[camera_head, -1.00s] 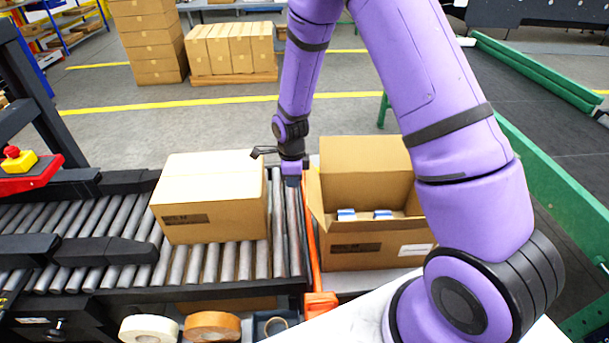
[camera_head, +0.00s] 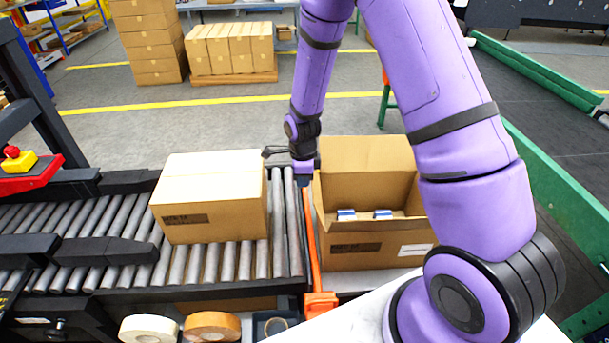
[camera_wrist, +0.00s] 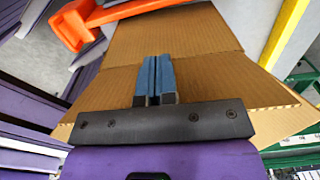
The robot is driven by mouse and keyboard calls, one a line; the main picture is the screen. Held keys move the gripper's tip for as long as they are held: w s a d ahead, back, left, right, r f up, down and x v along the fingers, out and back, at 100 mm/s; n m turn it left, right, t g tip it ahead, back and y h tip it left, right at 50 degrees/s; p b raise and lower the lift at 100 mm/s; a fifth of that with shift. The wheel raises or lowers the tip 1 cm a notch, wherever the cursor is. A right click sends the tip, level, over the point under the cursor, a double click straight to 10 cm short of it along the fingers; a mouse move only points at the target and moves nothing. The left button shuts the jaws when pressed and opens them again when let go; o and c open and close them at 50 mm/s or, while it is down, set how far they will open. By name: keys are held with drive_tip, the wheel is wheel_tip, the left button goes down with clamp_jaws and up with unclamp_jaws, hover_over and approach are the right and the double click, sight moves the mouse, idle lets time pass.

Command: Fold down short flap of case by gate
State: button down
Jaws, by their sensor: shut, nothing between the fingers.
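The open case (camera_head: 365,250) stands right of the orange gate (camera_head: 313,255), with white-and-blue items (camera_head: 382,214) visible inside. Its far flap (camera_head: 365,155) stands up. Its left short flap (camera_head: 318,200) stands roughly upright beside the gate, close to my gripper (camera_head: 304,181). My gripper points down at the case's left side and is shut. In the wrist view the shut blue fingertips (camera_wrist: 154,75) lie in front of brown cardboard (camera_wrist: 185,40); whether they touch it I cannot tell. My arm hides the case's right side.
A closed case (camera_head: 210,205) sits on the roller conveyor (camera_head: 285,225) left of the gate. Tape rolls (camera_head: 212,326) lie at the front. A green rail (camera_head: 560,190) runs along the right. Stacked cartons (camera_head: 230,50) stand on the floor behind.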

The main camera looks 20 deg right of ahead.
drive_tip(key=shift+s+d, duration=0.3)
drive_tip(key=shift+d, duration=0.4)
drive_tip(key=shift+s+d, duration=0.25)
drive_tip(key=shift+d, duration=0.45)
drive_tip(key=shift+s+d, duration=0.3)
drive_tip(key=shift+d, duration=0.4)
drive_tip(key=d, duration=0.1)
drive_tip(key=s+d, duration=0.1)
drive_tip(key=d, duration=0.1)
drive_tip(key=shift+f, duration=0.1)
